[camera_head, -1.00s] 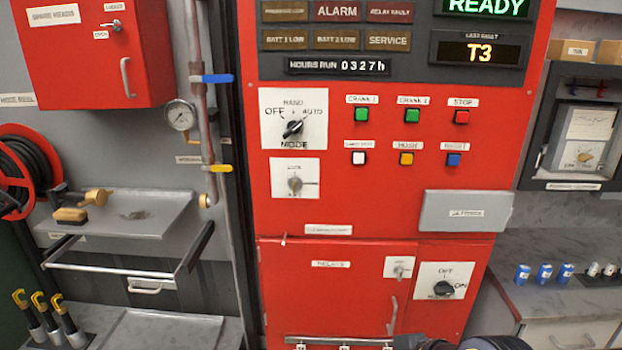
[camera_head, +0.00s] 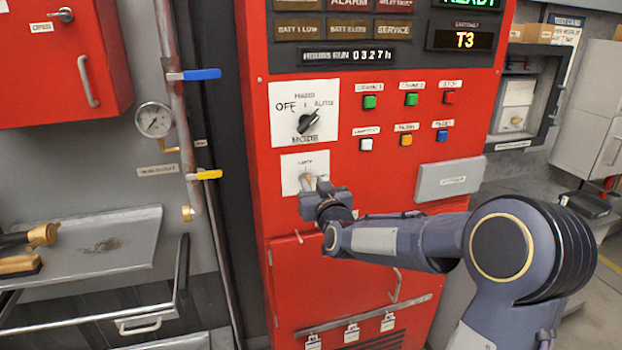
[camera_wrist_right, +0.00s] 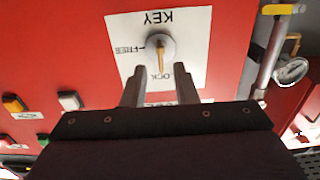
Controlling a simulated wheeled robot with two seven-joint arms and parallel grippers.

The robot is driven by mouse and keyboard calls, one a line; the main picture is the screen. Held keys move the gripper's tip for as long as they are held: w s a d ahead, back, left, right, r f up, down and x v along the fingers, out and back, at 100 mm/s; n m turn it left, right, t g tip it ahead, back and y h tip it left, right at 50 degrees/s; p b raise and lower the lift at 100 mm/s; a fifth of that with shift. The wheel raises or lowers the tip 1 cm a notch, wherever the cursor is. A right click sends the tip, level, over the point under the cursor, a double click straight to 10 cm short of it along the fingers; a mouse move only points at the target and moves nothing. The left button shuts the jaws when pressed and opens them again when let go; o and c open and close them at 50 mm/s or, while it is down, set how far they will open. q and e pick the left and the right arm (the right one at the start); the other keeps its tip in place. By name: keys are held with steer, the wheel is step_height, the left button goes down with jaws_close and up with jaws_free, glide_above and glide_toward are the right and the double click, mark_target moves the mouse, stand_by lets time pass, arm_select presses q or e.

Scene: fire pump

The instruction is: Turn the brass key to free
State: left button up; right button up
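The brass key (camera_wrist_right: 159,55) sits in a round grey lock on a white plate (camera_wrist_right: 195,40) in the right wrist view, where the picture is upside down. The key's bar points towards the LOCK label, and FREE is at the left there. My right gripper (camera_wrist_right: 160,88) is open, its two fingers pointing at the plate on either side of the key's line; I cannot tell whether they touch it. In the head view, my right gripper (camera_head: 316,192) is at the white plate (camera_head: 291,166) and partly hides the key. My left gripper is not in view.
The black mode knob (camera_head: 308,122) is just above the key plate. Coloured buttons (camera_head: 406,140) and a grey box (camera_head: 449,179) are to the right. A pipe with a yellow-handled valve (camera_head: 208,175) stands to the left of the red cabinet.

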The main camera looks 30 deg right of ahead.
steer(key=shift+x, duration=1.2)
steer(key=shift+a, duration=0.1)
jaws_close()
